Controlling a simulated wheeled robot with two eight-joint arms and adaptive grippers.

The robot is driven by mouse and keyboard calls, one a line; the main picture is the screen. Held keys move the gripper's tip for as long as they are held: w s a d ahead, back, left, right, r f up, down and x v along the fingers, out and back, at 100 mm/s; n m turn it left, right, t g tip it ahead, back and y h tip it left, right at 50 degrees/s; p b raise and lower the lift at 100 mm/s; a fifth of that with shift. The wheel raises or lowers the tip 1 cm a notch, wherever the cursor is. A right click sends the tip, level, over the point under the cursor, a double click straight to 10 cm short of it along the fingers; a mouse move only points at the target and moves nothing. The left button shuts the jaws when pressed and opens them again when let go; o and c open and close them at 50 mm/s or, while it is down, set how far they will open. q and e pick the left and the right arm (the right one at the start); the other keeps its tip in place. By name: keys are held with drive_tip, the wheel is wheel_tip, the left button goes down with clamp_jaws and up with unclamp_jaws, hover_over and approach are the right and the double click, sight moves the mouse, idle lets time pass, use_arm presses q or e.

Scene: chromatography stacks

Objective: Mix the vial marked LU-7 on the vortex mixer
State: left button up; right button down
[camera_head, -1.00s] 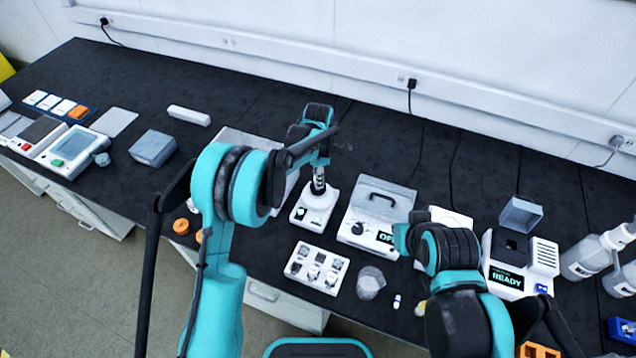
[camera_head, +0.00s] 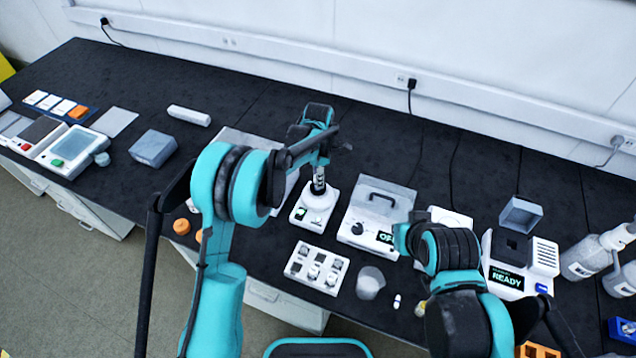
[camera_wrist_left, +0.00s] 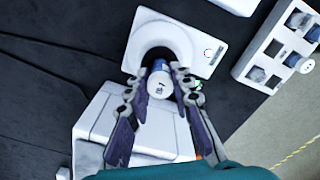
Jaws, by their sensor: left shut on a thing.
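My left gripper (camera_head: 318,178) is over the white vortex mixer (camera_head: 314,212). In the left wrist view the gripper (camera_wrist_left: 160,78) is shut on a small vial (camera_wrist_left: 159,84) with a white cap and a blue band. Dark marks show on the vial, but I cannot read them fully. The vial is at the edge of the dark round cup of the mixer (camera_wrist_left: 205,30); I cannot tell whether it touches the cup. My right arm is at the lower right of the head view, and its fingertips are hidden.
A white vial rack (camera_head: 318,270) with several vials stands in front of the mixer. A translucent cup (camera_head: 370,283) is right of it. A white device with a handle (camera_head: 375,215) stands right of the mixer. A white block with a READY display (camera_head: 507,281) is farther right.

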use_arm(q)
drive_tip(key=shift+r, duration=0.15)
idle(0.8)
drive_tip(key=o, duration=1.4)
drive_tip(key=shift+r+p, duration=1.6)
drive_tip(key=shift+r, duration=1.4)
